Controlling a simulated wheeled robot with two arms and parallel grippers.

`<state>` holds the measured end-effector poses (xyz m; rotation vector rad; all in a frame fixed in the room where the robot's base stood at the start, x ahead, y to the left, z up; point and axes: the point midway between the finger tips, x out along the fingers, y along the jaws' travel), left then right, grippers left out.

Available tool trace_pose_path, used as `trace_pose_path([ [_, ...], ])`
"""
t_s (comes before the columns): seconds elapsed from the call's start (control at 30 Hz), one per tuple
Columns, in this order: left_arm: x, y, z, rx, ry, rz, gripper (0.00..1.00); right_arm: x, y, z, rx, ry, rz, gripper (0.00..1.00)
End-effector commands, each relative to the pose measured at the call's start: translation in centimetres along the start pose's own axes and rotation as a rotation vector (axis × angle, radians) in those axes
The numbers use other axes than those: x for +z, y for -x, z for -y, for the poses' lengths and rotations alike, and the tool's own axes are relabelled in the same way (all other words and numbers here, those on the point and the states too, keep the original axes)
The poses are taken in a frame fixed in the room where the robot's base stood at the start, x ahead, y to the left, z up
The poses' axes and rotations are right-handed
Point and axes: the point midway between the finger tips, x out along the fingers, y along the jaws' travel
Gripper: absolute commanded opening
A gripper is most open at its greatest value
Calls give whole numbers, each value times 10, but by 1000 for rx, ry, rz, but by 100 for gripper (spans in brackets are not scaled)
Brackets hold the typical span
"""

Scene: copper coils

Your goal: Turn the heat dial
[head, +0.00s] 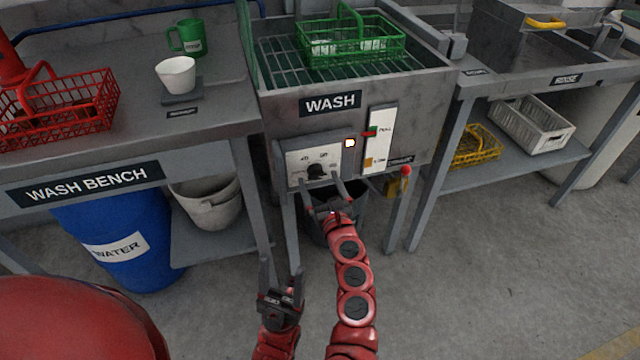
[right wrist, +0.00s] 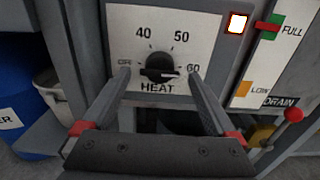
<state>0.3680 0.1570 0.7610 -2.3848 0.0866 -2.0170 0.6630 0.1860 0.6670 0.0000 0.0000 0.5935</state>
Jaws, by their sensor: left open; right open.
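The heat dial (right wrist: 157,66) is a black knob on a white plate marked 40, 50, 60 and HEAT, with a partly hidden label at its left. A pale mark shows at the knob's lower right; I cannot tell exactly which setting it points to. The dial (head: 316,171) also shows in the head view, on the front of the wash tank (head: 280,115). My right gripper (right wrist: 159,76) is open, its fingertips on either side of the dial, with gaps to the knob. My left gripper (head: 281,266) is open and empty, low in front of the tank.
A lit lamp (right wrist: 237,22) sits right of the dial plate, beside a level gauge (head: 379,140). A red-knobbed drain handle (head: 405,171) juts out at the lower right. A green basket (head: 350,42) rests on the tank. The wash bench (head: 225,125) stands left.

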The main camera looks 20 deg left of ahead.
Motion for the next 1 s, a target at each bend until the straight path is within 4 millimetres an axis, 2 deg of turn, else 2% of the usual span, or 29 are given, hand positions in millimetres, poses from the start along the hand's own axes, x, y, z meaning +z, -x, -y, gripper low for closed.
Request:
trace_pose_path([
  [0.13,0,0,0,0,0,0,61,0,0,0,0,0,0,92],
  [0.6,0,0,0,0,0,0,61,0,0,0,0,0,0,8],
  [1.0,0,1,0,0,0,0,61,0,0,0,0,77,0,7],
])
